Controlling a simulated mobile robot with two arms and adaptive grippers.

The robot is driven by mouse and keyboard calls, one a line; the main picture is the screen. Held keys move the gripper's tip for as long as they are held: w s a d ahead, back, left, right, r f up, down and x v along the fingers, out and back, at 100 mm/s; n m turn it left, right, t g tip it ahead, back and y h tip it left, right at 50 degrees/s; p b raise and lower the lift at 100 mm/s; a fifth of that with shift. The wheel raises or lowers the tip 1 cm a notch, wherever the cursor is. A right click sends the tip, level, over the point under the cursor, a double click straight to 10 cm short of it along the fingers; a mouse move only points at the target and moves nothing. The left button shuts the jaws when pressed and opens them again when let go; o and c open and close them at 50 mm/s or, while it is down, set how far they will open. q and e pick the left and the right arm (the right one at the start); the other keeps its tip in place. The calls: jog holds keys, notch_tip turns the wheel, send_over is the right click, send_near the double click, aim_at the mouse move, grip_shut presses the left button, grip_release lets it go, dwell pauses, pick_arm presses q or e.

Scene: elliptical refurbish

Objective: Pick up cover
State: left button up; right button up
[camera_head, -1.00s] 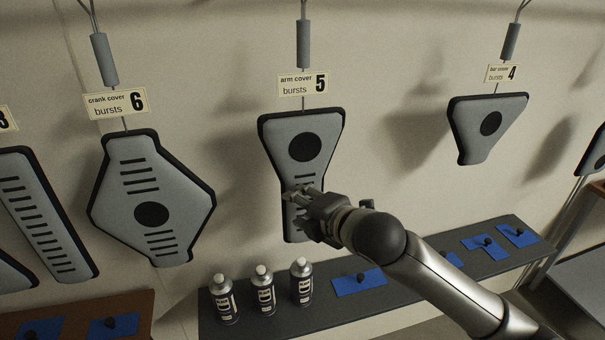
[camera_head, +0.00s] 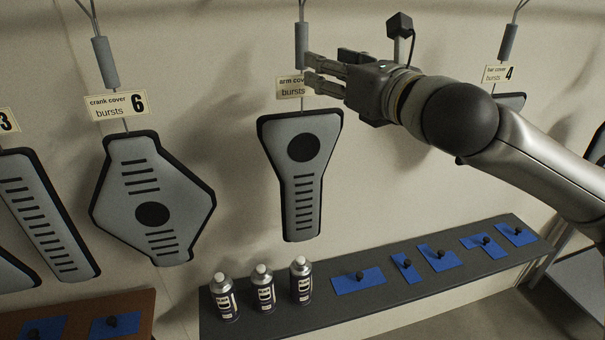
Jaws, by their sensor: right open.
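The arm cover (camera_head: 301,178), grey with a black rim, a black disc and several slots, hangs on the wall under its tag (camera_head: 290,88). My right gripper (camera_head: 308,72) is open at the tag and the grey rod (camera_head: 301,40) above the arm cover, with its fingers pointing left. It hides the tag's right part. I cannot tell if the fingers touch the rod. The crank cover (camera_head: 152,200) hangs to the left. My left gripper is not in view.
A dark shelf (camera_head: 370,301) below holds three spray cans (camera_head: 263,290) and several blue pieces with black knobs (camera_head: 358,281). A brown surface (camera_head: 140,325) with blue pieces is at the lower left. More covers (camera_head: 45,215) hang at the far left.

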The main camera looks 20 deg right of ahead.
aim_at(302, 68)
jog(key=p+x, duration=0.1)
jog(key=x, duration=0.2)
jog(key=p+x, duration=0.1)
jog(key=x, duration=0.2)
jog(key=p+x, duration=0.1)
jog(key=x, duration=0.2)
jog(key=shift+w+a+r+p, duration=0.1)
jog(key=shift+w+r+p, duration=0.15)
jog(key=shift+p, duration=0.1)
jog(key=shift+w, duration=0.15)
jog(key=shift+s, duration=0.2)
jog(key=shift+c, duration=1.4)
grip_shut()
